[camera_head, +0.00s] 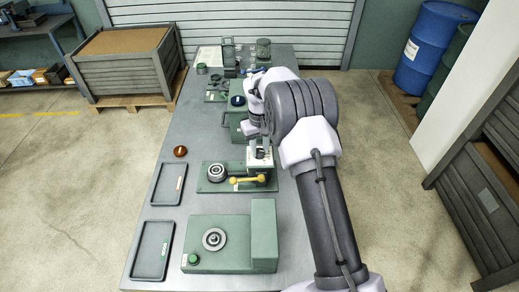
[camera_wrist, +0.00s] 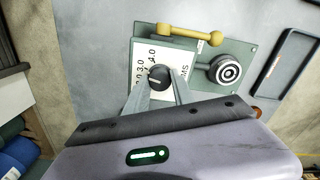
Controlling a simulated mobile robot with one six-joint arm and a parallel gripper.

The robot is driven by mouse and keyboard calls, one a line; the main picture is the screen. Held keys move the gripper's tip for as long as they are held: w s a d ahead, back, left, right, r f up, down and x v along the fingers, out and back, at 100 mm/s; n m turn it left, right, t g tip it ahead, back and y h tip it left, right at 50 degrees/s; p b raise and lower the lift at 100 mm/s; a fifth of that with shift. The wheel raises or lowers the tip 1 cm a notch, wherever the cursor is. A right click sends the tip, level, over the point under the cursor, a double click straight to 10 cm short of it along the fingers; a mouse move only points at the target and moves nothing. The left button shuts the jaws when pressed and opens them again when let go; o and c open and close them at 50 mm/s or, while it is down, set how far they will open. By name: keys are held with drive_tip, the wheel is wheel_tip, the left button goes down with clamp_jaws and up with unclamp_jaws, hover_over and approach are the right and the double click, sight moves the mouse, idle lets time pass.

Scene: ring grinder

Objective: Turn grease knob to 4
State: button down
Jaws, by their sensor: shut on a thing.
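A dark round knob (camera_wrist: 159,76) with a light line on its face shows in the wrist view. It sits on a white plate (camera_wrist: 141,52) with printed numbers; 2.0, 3.0 and 4.0 are partly readable, others are covered. My gripper (camera_wrist: 160,90) is shut on the knob, one finger on each side. I cannot tell exactly which number the line points to. In the head view my gripper (camera_head: 261,155) is over the white plate, behind the yellow-handled fixture, and hides the knob.
A green fixture (camera_head: 210,186) with a yellow lever (camera_head: 247,180) and a round metal part (camera_head: 216,172) is close by. A green machine (camera_head: 232,230) stands at the near end. Two dark trays (camera_head: 168,170) (camera_head: 137,262) lie along the table's left edge.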

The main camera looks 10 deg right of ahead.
sight(260, 151)
drive_tip(key=m+b, duration=0.1)
drive_tip(key=m, duration=0.3)
drive_tip(key=shift+m, duration=0.3)
drive_tip(key=shift+m+b, duration=0.55)
drive_tip(key=shift+m, duration=1.95)
drive_tip(key=shift+r, duration=0.1)
drive_tip(key=c, duration=1.1)
unclamp_jaws()
wheel_tip(260, 151, up, 17)
drive_tip(key=p, duration=0.4)
drive_tip(key=shift+r, duration=0.15)
